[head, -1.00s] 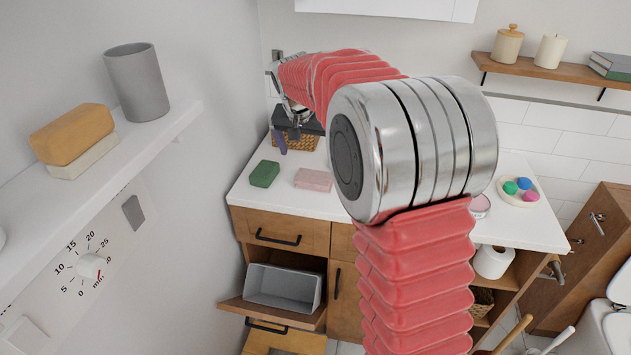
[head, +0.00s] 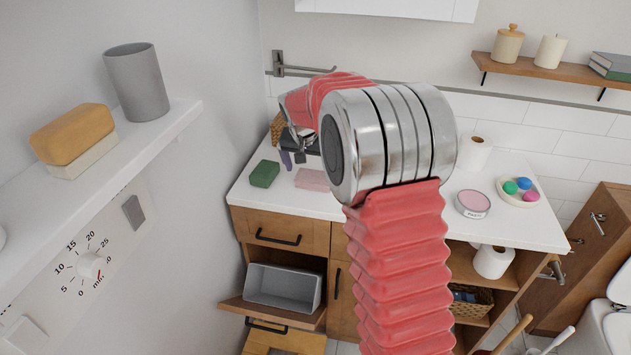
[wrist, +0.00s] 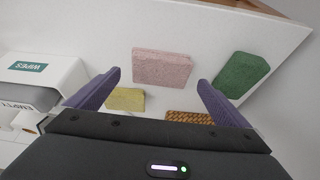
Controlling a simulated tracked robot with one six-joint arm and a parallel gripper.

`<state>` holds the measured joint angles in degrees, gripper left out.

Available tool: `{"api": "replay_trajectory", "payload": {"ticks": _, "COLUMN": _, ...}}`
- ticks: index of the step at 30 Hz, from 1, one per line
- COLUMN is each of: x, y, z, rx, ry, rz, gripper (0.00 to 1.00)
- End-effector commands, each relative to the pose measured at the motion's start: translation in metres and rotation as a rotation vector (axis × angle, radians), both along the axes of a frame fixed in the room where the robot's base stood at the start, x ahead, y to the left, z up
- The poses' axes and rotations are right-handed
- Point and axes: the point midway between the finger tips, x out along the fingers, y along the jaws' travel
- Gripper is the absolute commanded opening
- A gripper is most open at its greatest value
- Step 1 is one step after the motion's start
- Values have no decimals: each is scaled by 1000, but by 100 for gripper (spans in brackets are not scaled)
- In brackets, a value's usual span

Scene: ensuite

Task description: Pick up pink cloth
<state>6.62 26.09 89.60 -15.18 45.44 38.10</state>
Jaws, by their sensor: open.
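The pink cloth (head: 312,179) lies flat on the white counter, right of the green block and partly hidden behind my arm in the head view. In the wrist view the pink cloth (wrist: 162,68) is a speckled rectangle beyond my fingertips, lying between their lines. My gripper (wrist: 158,82) is open, its two purple fingers spread wide with nothing between them but counter and a yellow block's edge. In the head view my gripper (head: 294,158) is small and partly hidden, above the counter behind the cloth.
A green block (head: 264,174) lies left of the cloth; it is right of it in the wrist view (wrist: 241,75). A yellow block (wrist: 126,99) and a woven item (wrist: 190,117) lie nearer my gripper. A wipes box (wrist: 40,80) stands at left. The wall bounds the counter's left.

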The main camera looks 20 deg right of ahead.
Motion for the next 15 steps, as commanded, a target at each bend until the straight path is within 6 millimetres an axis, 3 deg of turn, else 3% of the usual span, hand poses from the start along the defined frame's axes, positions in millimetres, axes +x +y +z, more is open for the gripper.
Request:
{"api": "replay_trajectory", "payload": {"ticks": 7, "x": 2, "y": -2, "z": -7, "rx": 0, "ry": 1, "rz": 0, "gripper": 100}}
{"api": "replay_trajectory", "payload": {"ticks": 15, "x": 13, "y": -11, "z": -38, "rx": 0, "ry": 3, "rz": -1, "gripper": 100}}
